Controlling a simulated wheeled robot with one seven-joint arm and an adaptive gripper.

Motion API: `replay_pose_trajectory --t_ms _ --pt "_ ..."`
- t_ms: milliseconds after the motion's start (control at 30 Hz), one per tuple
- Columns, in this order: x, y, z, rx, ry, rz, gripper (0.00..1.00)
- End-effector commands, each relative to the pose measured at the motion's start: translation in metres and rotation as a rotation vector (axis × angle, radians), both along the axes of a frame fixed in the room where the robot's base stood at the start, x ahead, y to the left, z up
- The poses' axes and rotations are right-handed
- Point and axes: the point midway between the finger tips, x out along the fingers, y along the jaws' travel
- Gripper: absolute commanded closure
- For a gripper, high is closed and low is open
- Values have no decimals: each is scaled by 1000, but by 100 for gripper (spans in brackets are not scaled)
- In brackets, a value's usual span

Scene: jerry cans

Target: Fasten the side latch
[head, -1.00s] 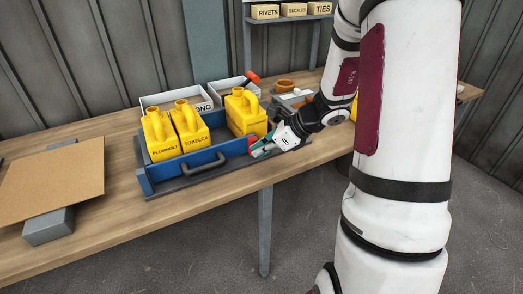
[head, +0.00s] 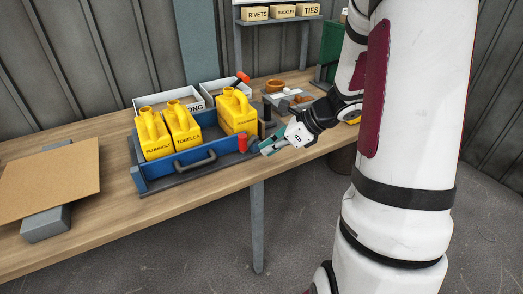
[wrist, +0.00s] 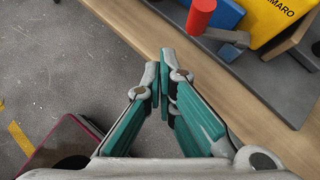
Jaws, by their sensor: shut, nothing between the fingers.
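A blue crate (head: 190,174) on the workbench holds yellow jerry cans, two at its left (head: 152,133) (head: 183,125) and one at its right (head: 237,112). A red cylindrical handle (head: 242,142), likely the side latch, stands at the crate's front right corner. In the wrist view the red handle (wrist: 201,15) stands upright by a grey bar (wrist: 227,37) beside the blue wall. Whether it is fastened I cannot tell. My gripper (head: 266,147) is shut and empty, just right of the handle and apart from it. Its teal fingers (wrist: 165,67) point toward the bench edge.
The crate sits on a dark grey base plate (wrist: 272,95). A cardboard sheet (head: 50,177) lies on a grey block (head: 46,224) at the left. The floor in front is clear.

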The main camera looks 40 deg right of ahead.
Motion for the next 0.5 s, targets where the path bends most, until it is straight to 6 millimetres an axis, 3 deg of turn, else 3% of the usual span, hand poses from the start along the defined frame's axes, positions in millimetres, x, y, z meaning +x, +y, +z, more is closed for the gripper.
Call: replay_pose_trajectory --t_ms 200,500 --pt "-26 -8 28 -1 -1 -1 100" --pt "-39 -12 41 1 1 0 100"
